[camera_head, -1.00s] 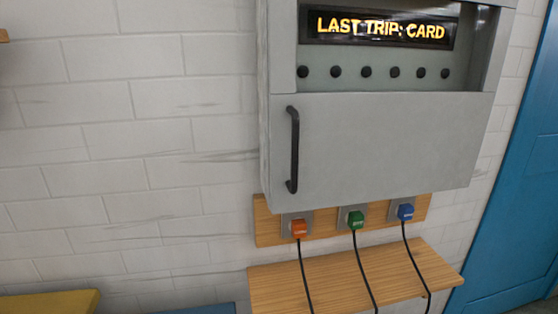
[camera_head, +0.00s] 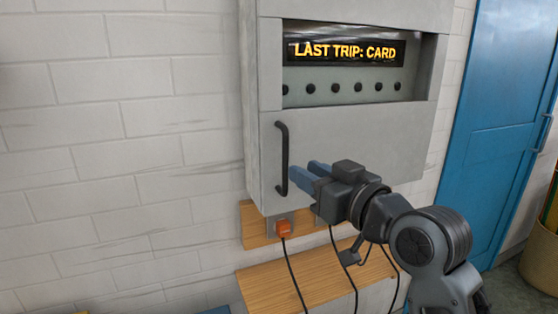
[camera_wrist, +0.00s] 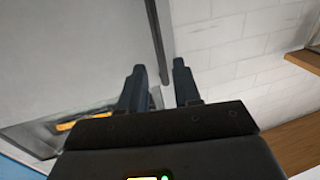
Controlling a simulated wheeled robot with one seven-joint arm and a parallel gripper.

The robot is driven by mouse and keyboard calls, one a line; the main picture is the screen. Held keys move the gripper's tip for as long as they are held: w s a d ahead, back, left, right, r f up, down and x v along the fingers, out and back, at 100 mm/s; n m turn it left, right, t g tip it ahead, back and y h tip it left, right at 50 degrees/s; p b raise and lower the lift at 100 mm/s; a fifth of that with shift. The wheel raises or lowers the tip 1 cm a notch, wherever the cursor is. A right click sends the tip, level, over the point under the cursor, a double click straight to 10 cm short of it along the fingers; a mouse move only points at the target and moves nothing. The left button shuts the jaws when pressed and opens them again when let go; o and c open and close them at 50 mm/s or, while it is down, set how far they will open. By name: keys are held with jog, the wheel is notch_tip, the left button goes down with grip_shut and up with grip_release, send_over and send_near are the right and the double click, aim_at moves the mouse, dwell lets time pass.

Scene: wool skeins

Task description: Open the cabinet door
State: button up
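The grey cabinet (camera_head: 262,60) hangs on the wall. Its lower door (camera_head: 360,132) looks closed and has a dark vertical bar handle (camera_head: 283,158) near its left edge. My gripper (camera_head: 303,168) is in front of the door, just right of the handle's lower half in the head view. In the wrist view my gripper (camera_wrist: 158,66) has its two fingers apart with nothing held. The dark handle (camera_wrist: 157,38) lies ahead, in line with the gap between the fingertips. I cannot tell whether either finger touches it.
An orange plug (camera_head: 283,228) sits on a wooden strip under the cabinet, with black cables hanging over a wooden shelf (camera_head: 262,285). My arm hides the other plugs. A lit display (camera_head: 345,51) is above the door. A blue door (camera_head: 500,130) stands right. White brick wall is clear at left.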

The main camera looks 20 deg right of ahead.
aim_at(287, 161)
jog(key=w, duration=0.2)
jog(key=w+a+p, duration=0.1)
jog(key=w, duration=0.4)
jog(key=shift+w+a+p, duration=0.25)
jog(key=shift+p, duration=0.1)
grip_shut()
